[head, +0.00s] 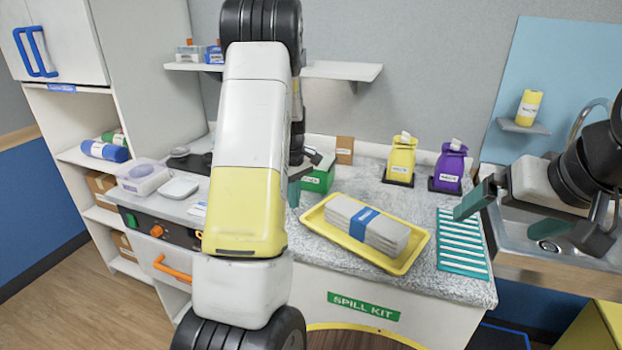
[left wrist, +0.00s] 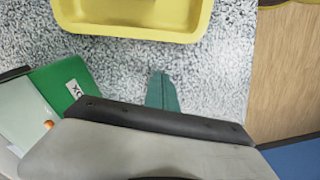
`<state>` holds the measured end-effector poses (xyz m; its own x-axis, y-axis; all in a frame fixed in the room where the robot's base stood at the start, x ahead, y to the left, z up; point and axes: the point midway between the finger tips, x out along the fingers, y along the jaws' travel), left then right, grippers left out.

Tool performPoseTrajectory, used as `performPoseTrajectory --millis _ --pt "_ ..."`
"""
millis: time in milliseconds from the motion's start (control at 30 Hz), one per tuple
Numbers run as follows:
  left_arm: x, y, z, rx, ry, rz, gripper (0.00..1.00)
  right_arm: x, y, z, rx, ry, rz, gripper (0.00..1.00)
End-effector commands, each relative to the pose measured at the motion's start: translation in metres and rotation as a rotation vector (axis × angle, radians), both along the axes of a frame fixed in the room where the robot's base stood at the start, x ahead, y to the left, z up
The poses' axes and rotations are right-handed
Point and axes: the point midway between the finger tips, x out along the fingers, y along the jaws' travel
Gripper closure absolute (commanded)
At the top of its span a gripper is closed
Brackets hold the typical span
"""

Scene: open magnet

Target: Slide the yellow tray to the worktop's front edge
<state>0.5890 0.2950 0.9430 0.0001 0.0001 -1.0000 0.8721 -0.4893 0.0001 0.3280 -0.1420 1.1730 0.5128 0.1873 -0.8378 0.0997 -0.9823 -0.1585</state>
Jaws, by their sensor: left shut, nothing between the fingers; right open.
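The yellow tray (head: 336,243) lies on the speckled worktop (head: 440,285), with a strip of worktop showing between it and the front edge. A stack of grey cloths (head: 390,237) with a blue band sits in it. In the left wrist view the tray (left wrist: 130,32) is at the top, apart from my left gripper (left wrist: 162,90). That gripper's teal fingers are shut and empty. In the head view my left arm hides most of it; a teal finger (head: 293,193) shows left of the tray. My right gripper (head: 512,214) is open and empty, right of the tray.
A teal striped mat (head: 462,245) lies right of the tray. Yellow (head: 401,158) and purple (head: 450,168) pouches stand behind. A green box (head: 318,180) is near my left gripper. A sink (head: 548,232) is at the right.

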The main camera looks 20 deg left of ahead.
Motion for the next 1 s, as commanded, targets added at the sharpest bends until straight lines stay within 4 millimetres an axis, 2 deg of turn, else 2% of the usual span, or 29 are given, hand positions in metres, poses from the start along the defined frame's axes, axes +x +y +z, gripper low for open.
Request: performPoseTrajectory --millis 33,100,300,767,1000 --pt "-0.002 -0.003 -0.008 -0.002 0.003 -0.001 1.0 0.0 0.0 0.0 0.0 0.0 0.0 0.0" --pt "-0.008 -0.015 -0.004 -0.001 0.0 -0.004 1.0 0.0 0.0 0.0 0.0 0.001 0.0 0.0" --pt "-0.018 -0.032 -0.004 0.0 0.0 -0.002 1.0 0.0 0.0 0.0 0.0 0.0 0.0 0.0" --pt "-0.021 -0.037 -0.004 0.0 0.0 -0.001 1.0 0.0 0.0 0.0 0.0 0.0 0.0 0.0" --pt "-0.036 -0.065 -0.004 -0.001 0.0 -0.004 1.0 0.0 0.0 0.0 0.0 0.0 0.0 0.0"
